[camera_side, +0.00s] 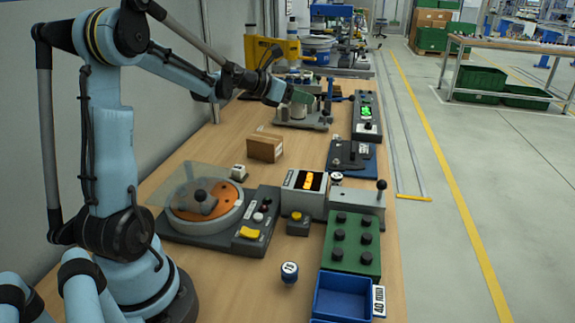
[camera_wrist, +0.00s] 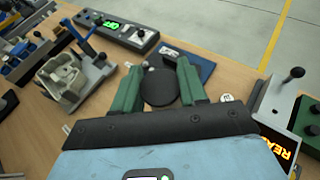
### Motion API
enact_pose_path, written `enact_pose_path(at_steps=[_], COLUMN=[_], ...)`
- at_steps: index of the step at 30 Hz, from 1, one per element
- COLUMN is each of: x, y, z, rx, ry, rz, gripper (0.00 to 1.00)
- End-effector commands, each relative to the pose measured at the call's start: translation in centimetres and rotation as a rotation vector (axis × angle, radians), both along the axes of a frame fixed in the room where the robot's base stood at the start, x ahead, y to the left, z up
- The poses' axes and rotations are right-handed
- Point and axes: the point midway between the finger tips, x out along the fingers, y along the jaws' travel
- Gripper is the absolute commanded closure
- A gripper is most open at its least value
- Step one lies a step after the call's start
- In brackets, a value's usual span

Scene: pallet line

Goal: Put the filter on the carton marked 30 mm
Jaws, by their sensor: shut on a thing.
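My gripper (camera_side: 301,97) is over the far part of the bench in the side view. In the wrist view its two green fingers (camera_wrist: 158,88) stand on either side of a dark round-topped thing (camera_wrist: 160,87), which appears to be the filter. A pale cylinder (camera_side: 298,111) shows just under the fingers in the side view, seemingly the same thing. Whether it touches anything below is not clear. A small brown carton (camera_side: 265,148) stands on the bench, nearer than the gripper. No 30 mm mark is readable on it.
A grey fixture (camera_wrist: 72,82) lies left of the fingers in the wrist view. A device with a green display (camera_side: 367,114) stands to the right. Bare bench surrounds the carton.

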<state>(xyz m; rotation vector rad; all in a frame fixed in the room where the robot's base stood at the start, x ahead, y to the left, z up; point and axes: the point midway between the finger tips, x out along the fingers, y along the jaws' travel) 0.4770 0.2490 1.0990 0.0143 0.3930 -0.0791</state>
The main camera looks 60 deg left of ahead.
Motion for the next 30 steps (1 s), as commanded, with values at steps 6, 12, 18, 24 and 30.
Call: enact_pose_path(at_steps=[6, 12, 18, 24, 30], x=[-0.5, -1.0, -1.3, -1.4, -1.4], y=[4.2, 8.0, 10.6, 11.2, 11.2], z=[-2.3, -4.6, -6.2, -7.3, -10.0], rx=[0.000, -0.001, 0.000, 0.001, 0.000], ry=[-0.001, -0.001, -0.001, 0.000, -0.001], rz=[0.009, 0.007, 0.003, 0.002, 0.002], gripper=[0.87, 0.87, 0.87, 0.87, 0.87])
